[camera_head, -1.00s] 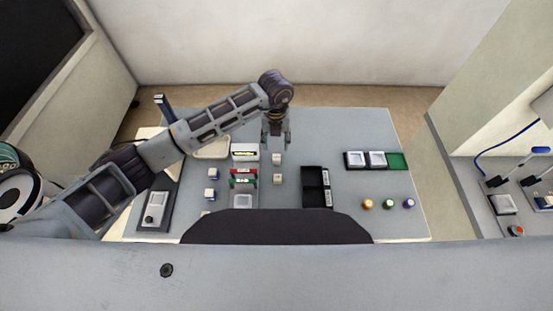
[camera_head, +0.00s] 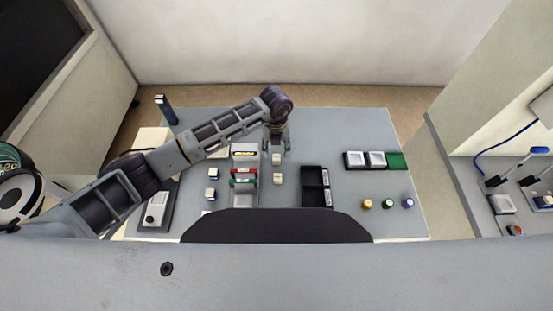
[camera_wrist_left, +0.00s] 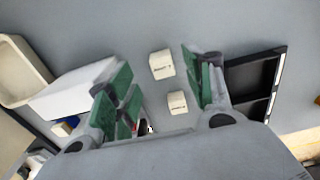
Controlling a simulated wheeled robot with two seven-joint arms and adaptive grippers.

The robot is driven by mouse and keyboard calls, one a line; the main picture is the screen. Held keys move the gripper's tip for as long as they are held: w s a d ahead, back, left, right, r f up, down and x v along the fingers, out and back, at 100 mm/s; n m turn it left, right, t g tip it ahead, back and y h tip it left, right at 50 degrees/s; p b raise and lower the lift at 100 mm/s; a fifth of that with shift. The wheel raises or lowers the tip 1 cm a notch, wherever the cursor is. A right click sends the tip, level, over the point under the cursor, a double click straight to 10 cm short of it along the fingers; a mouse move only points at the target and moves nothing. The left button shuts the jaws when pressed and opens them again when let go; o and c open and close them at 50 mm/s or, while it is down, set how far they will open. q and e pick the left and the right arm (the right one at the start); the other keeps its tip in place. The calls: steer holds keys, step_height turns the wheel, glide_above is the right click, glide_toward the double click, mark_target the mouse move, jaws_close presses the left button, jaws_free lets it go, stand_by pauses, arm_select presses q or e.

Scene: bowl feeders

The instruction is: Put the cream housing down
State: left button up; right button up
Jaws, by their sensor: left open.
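Two small cream housings stand apart on the grey table, the far one (camera_head: 277,159) and the near one (camera_head: 278,179). In the left wrist view the far one (camera_wrist_left: 162,64) and the near one (camera_wrist_left: 177,102) show between the fingers, with dark marks on their sides. I cannot tell which one the task means. My left gripper (camera_head: 277,149) is open just beyond the far housing in the head view. Its green-padded fingers (camera_wrist_left: 159,84) are spread and hold nothing. My right gripper is not in view.
A black two-compartment tray (camera_head: 315,187) stands right of the housings.

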mark_target(276, 159)
arm_select(q)
steer(key=shift+w+f, duration=0.2)
steer(key=shift+f, duration=0.55)
steer(key=shift+d+f, duration=0.1)
steer(key=shift+f, duration=1.2)
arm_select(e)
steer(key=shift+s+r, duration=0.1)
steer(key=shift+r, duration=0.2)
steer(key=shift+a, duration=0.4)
arm_select(q)
steer(key=c, duration=1.1)
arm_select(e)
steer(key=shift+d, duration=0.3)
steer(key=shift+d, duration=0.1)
arm_select(q)
steer(key=shift+w+r, duration=0.1)
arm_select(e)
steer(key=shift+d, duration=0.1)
